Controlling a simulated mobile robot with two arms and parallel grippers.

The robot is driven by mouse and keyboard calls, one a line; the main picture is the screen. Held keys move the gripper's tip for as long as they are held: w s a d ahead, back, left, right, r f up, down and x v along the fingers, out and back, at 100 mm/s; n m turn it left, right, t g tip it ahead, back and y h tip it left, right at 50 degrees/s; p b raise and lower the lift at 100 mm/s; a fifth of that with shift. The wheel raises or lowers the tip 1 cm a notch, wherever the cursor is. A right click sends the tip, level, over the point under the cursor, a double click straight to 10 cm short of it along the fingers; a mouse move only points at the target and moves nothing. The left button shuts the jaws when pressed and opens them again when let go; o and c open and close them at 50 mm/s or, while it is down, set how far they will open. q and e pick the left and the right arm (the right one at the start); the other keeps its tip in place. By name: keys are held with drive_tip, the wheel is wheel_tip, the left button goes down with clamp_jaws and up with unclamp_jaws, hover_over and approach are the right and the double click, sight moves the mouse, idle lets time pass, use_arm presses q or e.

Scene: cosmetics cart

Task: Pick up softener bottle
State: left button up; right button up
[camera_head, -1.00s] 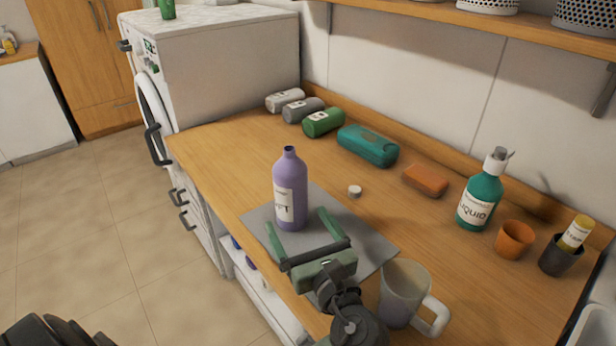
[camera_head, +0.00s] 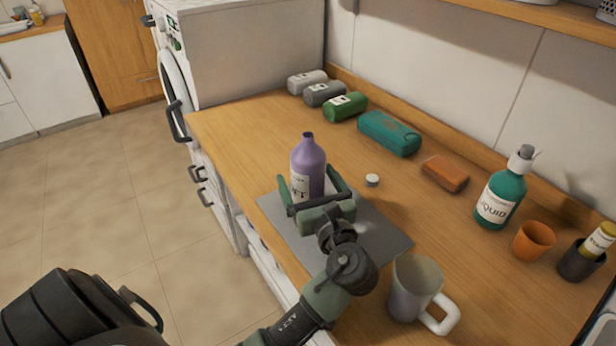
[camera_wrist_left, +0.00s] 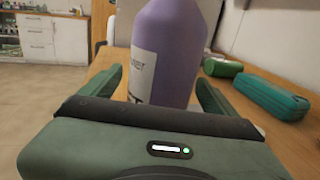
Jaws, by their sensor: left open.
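The softener bottle, purple with a white label (camera_head: 309,160), stands upright and uncapped on a grey mat (camera_head: 375,232) on the wooden counter. My left gripper (camera_head: 308,178) is open, with one green finger on each side of the bottle's body. In the left wrist view the bottle (camera_wrist_left: 178,50) fills the space between the fingers, with its top cut off by the frame. I cannot tell whether the fingers touch it. A small white cap (camera_head: 372,180) lies on the counter to the right of the bottle. My right gripper is not in view.
A mug (camera_head: 412,290) stands close to the right of my left arm. A teal liquid bottle (camera_head: 497,198), an orange cup (camera_head: 533,241) and a dark cup (camera_head: 580,263) stand further right. A teal case (camera_head: 388,133) and an orange bar (camera_head: 446,173) lie behind.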

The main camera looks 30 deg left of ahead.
use_arm(q)
clamp_jaws()
drive_tip(key=shift+r, duration=0.2)
wheel_tip(320, 180, up, 20)
drive_tip(key=p, duration=0.3)
drive_tip(key=shift+f, duration=0.2)
